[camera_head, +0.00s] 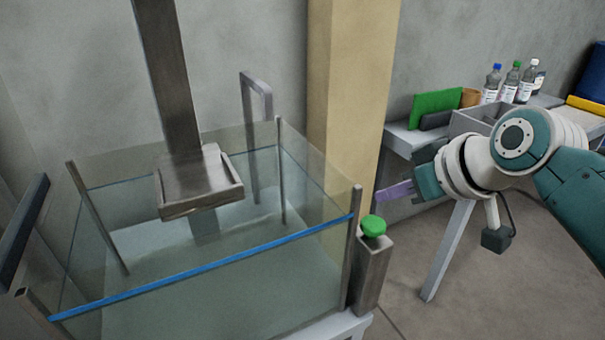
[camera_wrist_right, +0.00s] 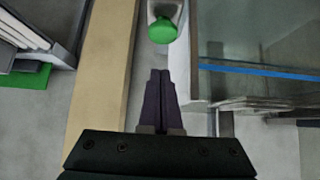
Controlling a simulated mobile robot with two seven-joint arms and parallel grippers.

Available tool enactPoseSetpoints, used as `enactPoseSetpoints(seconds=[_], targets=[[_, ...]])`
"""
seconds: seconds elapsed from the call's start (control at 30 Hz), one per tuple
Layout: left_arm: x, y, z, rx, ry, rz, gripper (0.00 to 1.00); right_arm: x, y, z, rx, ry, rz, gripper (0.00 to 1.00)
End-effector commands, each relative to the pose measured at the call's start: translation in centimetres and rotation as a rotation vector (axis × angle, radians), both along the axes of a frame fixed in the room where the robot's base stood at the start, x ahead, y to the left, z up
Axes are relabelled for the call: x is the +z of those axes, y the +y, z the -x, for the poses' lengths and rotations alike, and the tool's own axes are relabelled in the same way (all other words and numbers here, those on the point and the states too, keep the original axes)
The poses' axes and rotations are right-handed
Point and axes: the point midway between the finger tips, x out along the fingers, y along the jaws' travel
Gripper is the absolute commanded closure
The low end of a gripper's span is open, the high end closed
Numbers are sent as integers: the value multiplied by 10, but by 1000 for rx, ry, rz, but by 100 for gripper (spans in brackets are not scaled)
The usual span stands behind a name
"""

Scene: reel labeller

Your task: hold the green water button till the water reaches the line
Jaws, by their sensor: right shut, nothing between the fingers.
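The green water button (camera_head: 373,225) caps a grey metal post at the right front corner of a glass tank (camera_head: 70,240). In the right wrist view the button (camera_wrist_right: 162,31) lies beyond my fingertips, apart from them. The blue line (camera_head: 205,262) runs along the tank's front face. Pale water (camera_head: 215,290) shows inside the tank; I cannot tell exactly where its surface stands against the line. My right gripper (camera_head: 382,196) is shut and empty, to the right of the button; it also shows in the right wrist view (camera_wrist_right: 160,76). My left gripper is not in view.
A grey metal tray on a column (camera_head: 200,190) hangs over the tank. A tan pillar (camera_head: 345,100) stands behind the button. A grey bench (camera_head: 400,138) at the back right holds several bottles (camera_head: 511,82), a green item (camera_head: 436,106) and a bin.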

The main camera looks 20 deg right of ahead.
Motion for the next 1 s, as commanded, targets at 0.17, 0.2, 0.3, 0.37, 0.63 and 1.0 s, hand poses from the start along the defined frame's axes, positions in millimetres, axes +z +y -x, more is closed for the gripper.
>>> enactPoseSetpoints(seconds=[0.17,0.2,0.3,0.37,0.63,1.0], targets=[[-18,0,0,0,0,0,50,-32,1,-8,0,3,0,100],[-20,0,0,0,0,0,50,-37,1,-8,-1,3,0,100],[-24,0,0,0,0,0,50,-44,1,-8,0,1,0,100],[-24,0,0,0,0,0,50,-47,1,-8,0,1,0,100],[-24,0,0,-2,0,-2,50,-49,1,-8,-1,1,1,100],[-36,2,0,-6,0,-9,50,-74,1,-7,1,5,3,100]])
